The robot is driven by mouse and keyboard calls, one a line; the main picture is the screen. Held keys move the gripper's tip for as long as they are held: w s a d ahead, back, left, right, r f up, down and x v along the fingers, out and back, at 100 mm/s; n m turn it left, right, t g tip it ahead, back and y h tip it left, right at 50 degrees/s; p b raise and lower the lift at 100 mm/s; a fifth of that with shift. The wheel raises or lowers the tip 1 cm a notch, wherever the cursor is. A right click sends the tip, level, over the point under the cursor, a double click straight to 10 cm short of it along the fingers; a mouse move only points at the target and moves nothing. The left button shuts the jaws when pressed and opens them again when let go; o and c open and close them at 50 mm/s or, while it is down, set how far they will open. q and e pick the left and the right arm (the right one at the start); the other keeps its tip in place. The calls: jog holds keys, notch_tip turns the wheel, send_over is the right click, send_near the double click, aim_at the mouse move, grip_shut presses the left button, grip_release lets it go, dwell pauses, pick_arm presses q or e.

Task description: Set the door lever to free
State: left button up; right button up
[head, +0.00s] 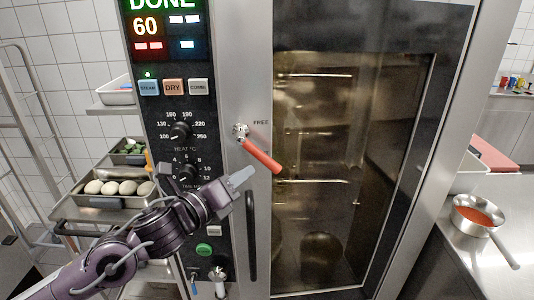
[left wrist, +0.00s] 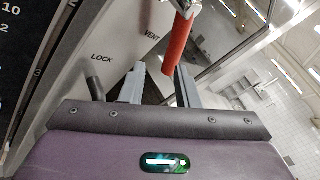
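The door lever (head: 262,155) has a red grip on a metal pivot at the oven door's left edge. It slants down to the right, below the printed FREE label (head: 261,122). In the left wrist view the red grip (left wrist: 178,45) hangs beside the VENT label (left wrist: 152,34), away from the LOCK label (left wrist: 102,58). My left gripper (head: 205,177) is open, left of and below the lever in the head view. In the left wrist view its fingers (left wrist: 160,88) are apart, with the grip's end near the gap between them; contact cannot be told. My right gripper is out of view.
The oven's control panel (head: 180,110) stands left of the lever, with a vertical dark door handle (head: 251,235) below. A tray of pale round items (head: 115,190) is at left. A pan of red sauce (head: 478,215) sits on the right counter.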

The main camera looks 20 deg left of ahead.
aim_at(260, 160)
pick_arm(q)
jog(key=shift+m, duration=0.5)
jog(key=w+d+p, duration=0.1)
jog(key=w, duration=0.1)
jog(key=w+d+r+p, duration=0.1)
jog(key=w, duration=0.1)
jog(key=w+d+p, duration=0.1)
jog(key=w, duration=0.1)
jog(key=shift+d+r, duration=0.1)
jog(key=shift+r, duration=0.2)
jog(key=shift+w+d+f+h+p, duration=0.15)
jog(key=shift+w+d+h+p, duration=0.15)
jog(key=shift+w+p, duration=0.1)
jog(key=shift+a, duration=0.1)
grip_shut()
